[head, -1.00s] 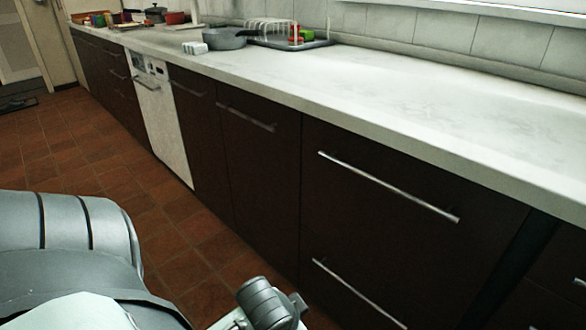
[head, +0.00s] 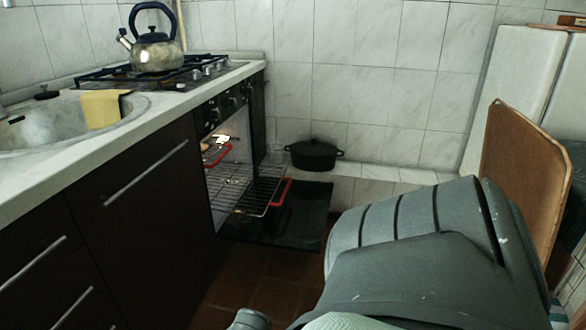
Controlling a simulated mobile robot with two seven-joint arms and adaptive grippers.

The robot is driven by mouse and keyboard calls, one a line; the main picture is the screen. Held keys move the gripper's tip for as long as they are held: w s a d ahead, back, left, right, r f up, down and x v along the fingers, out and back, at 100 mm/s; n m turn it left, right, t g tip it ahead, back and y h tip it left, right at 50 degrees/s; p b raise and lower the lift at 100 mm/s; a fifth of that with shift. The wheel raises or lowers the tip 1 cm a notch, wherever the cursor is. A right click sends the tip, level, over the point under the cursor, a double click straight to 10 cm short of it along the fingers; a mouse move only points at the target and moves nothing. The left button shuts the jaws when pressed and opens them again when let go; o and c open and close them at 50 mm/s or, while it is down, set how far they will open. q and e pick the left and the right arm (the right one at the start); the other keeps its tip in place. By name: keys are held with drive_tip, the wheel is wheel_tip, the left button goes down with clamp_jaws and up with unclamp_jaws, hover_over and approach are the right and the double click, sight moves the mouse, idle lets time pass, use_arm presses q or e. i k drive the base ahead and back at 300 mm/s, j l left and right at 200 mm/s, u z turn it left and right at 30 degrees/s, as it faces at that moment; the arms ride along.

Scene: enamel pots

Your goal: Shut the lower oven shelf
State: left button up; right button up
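The oven (head: 209,117) stands at the end of the counter, its dark door (head: 310,215) folded down flat and open. The lower oven shelf (head: 250,190), a wire rack, is pulled out over the open door, with a red handle (head: 282,193) at its front edge. An upper shelf with its own red handle (head: 219,156) sits inside the lit oven. A large grey part of my own arm fills the lower right, and a small grey part of mine shows at the bottom edge. Neither gripper's fingers are in view.
A kettle (head: 156,50) stands on the hob (head: 190,72). A yellow cloth (head: 102,108) hangs over the sink (head: 50,130). A black pot (head: 314,154) sits on the tiled ledge beyond the oven. A brown board (head: 518,170) leans at right. Floor (head: 255,285) shows before the oven.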

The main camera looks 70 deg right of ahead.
sight(210, 170)
drive_tip(key=z, duration=2.05)
